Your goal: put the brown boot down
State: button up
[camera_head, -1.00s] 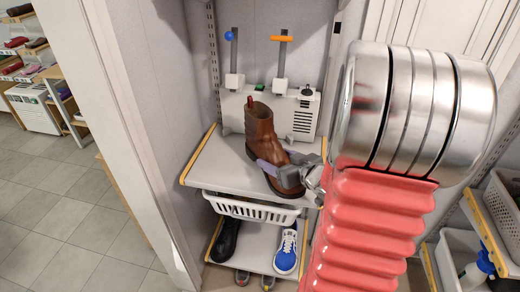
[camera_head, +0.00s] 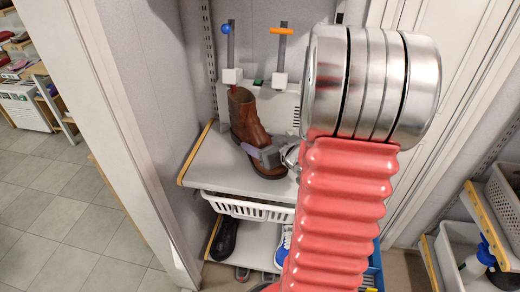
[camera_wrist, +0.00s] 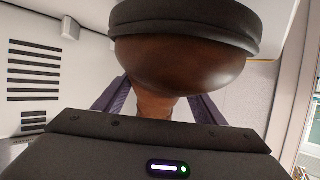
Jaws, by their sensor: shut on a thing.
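The brown boot (camera_head: 248,122) stands upright over the upper grey shelf in the head view, its toe toward the lower right. From this view I cannot tell for sure whether its sole touches the shelf. My gripper (camera_head: 257,152) is shut on the boot, its jaws around the lower shaft and instep. In the wrist view the boot's rounded brown toe and dark sole (camera_wrist: 185,55) fill the top middle, with the purple fingers (camera_wrist: 158,98) on either side. My red arm hides the right part of the shelf.
A light machine with two posts, one blue-knobbed (camera_head: 226,29) and one orange-handled (camera_head: 281,30), stands behind the boot. The upper shelf (camera_head: 210,168) is bare left of the boot. Below are a white basket (camera_head: 235,207) and a lower shelf with a black shoe (camera_head: 224,238).

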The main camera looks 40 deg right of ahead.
jog(key=shift+f, duration=1.55)
jog(key=o, duration=1.5)
